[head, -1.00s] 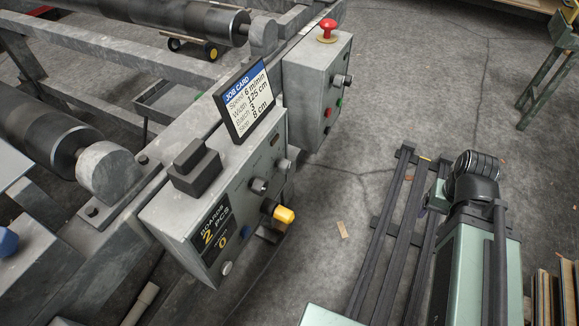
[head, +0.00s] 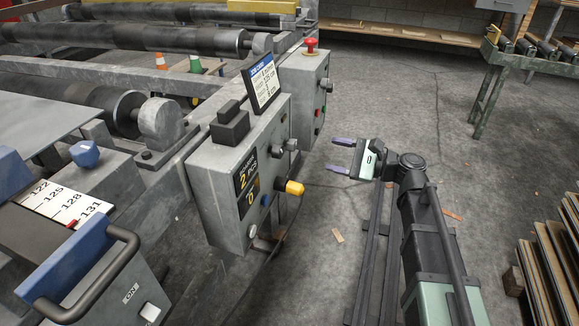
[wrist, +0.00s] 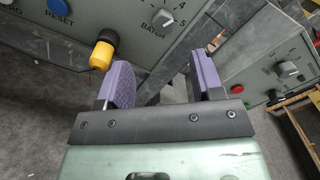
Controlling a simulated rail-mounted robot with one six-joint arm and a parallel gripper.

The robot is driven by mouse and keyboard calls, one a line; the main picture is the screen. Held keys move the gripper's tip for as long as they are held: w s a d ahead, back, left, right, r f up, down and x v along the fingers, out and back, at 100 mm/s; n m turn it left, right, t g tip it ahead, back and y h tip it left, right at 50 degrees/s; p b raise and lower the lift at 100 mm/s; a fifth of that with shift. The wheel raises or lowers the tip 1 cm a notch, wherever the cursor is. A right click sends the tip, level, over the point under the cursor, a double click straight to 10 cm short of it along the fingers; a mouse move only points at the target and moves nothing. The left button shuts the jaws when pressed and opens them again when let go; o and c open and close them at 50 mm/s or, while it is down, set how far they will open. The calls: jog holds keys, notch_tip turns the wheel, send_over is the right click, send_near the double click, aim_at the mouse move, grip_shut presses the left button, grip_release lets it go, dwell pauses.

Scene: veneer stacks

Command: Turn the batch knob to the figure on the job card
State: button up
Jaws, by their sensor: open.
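The batch knob (wrist: 163,17) is a grey round knob above the word BATCH in the wrist view, with figures 4 and 5 to its right; its setting is unclear. In the head view two small knobs, one dark (head: 277,151) and one paler (head: 291,145), sit on the grey control box (head: 215,190); their labels are unreadable. The box display (head: 246,180) reads 2 PCS. The job card (head: 263,88) stands on the box; its earlier view reads Batch 3. My gripper (head: 340,155) is open and empty, right of the box, its purple fingers pointing toward it.
A yellow-tipped control (head: 295,188) juts from the box; it also shows left of my fingers in the wrist view (wrist: 103,50). A blue RESET button (wrist: 60,5) is beside it. A second box with a red mushroom button (head: 311,44) stands behind.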

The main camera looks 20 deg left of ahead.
aim_at(295, 146)
jog(key=a, duration=0.7)
jog(key=w+a, duration=0.1)
jog(key=a, duration=0.3)
jog(key=shift+f, duration=0.15)
jog(key=shift+d, duration=0.1)
jog(key=shift+s, duration=0.1)
jog(key=c, duration=0.9)
